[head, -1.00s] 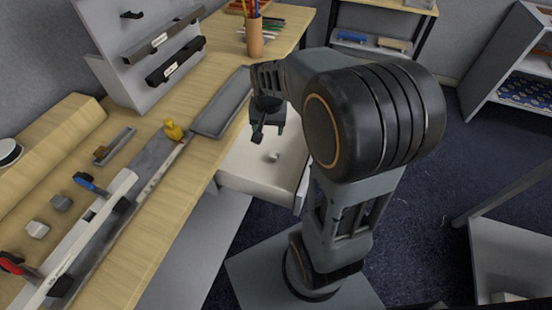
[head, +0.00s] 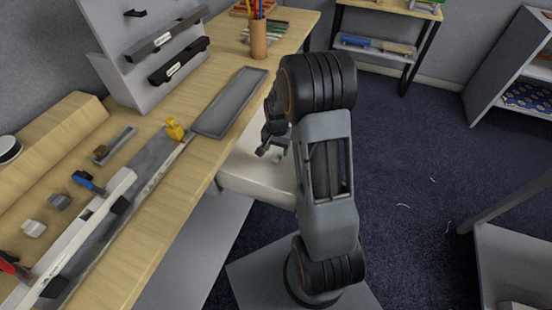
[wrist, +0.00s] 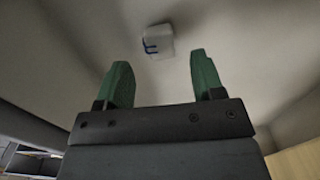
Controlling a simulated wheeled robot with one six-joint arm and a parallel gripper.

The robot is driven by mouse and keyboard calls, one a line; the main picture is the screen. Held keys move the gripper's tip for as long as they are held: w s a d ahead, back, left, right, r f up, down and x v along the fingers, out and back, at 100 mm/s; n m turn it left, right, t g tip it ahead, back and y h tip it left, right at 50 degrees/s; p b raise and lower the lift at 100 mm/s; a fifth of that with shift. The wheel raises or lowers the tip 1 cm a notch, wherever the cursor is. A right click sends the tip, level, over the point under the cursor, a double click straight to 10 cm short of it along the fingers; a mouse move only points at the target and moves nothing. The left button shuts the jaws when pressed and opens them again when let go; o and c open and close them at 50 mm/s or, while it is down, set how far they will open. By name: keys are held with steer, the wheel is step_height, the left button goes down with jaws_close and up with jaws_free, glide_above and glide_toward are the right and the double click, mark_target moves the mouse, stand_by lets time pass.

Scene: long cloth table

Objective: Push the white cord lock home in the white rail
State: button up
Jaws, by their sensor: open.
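The white rail (head: 92,222) lies along the wooden table at the lower left in the head view, with dark clamps at its side. A small white piece with a blue mark (wrist: 160,40), likely the cord lock, lies on a pale surface below the table's edge. In the wrist view it is ahead of my gripper (wrist: 160,68), between the lines of the green fingers, and apart from both. My gripper is open and empty. In the head view my gripper (head: 273,150) is low over the pale surface, and I cannot make out the white piece there.
A light block (head: 33,228) and a grey block (head: 59,201) sit left of the rail. A blue-handled tool (head: 87,181), a yellow piece (head: 174,129) and a grey tray (head: 231,102) are on the table. A pencil cup (head: 258,40) stands at the back.

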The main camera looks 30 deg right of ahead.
mark_target(276, 156)
steer(key=shift+a+f, duration=0.15)
steer(key=shift+f, duration=2.45)
steer(key=shift+s, duration=0.1)
steer(key=c, duration=1)
